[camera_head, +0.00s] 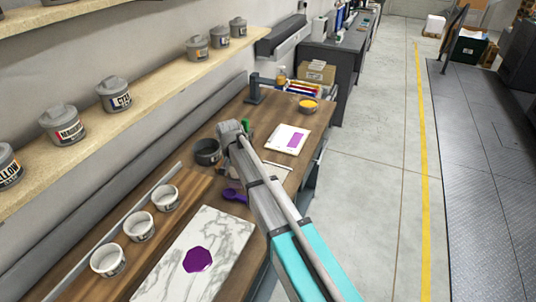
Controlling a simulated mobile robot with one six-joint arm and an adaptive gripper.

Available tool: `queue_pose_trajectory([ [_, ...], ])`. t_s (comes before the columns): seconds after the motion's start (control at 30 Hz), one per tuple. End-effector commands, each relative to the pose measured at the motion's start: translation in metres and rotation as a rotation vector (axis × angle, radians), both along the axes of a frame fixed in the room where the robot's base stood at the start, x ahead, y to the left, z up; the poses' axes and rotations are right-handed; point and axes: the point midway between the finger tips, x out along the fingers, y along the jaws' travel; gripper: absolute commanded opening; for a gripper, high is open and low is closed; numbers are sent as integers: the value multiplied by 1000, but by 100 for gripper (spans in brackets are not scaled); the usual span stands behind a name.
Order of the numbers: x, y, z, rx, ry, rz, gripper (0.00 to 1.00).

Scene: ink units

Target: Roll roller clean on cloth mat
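My arm reaches in from the lower right over the wooden workbench, and its end (232,130) is above the bench beside a dark round bowl. The fingers are hidden behind the arm, so I cannot tell whether they hold anything. A purple object (234,195) lies on the bench just left of my arm; it may be the inked roller or another ink tool. A flat beige piece (280,170), perhaps the cloth mat, shows partly behind my arm on the right.
A marble slab (222,228) with a purple ink patch lies in front. Several white cups (139,227) stand left, the dark bowl (207,151) behind. A white sheet (276,137) with a purple patch and a yellow-filled bowl (308,106) are farther back. Ink cans line the shelf (90,135).

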Motion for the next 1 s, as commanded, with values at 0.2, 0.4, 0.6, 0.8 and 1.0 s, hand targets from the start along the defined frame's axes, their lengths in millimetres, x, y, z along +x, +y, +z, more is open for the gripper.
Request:
queue_pose_trajectory([
  [0.2, 8, -14, 5, 0, -1, -25, 0],
  [0.4, 29, -48, 16, -1, -2, -93, 0],
  [0.6, 50, -91, 28, -2, -3, -171, 0],
  [0.8, 60, -113, 32, -2, -4, -213, 0],
  [1.0, 61, -115, 32, -2, -5, -217, 0],
])
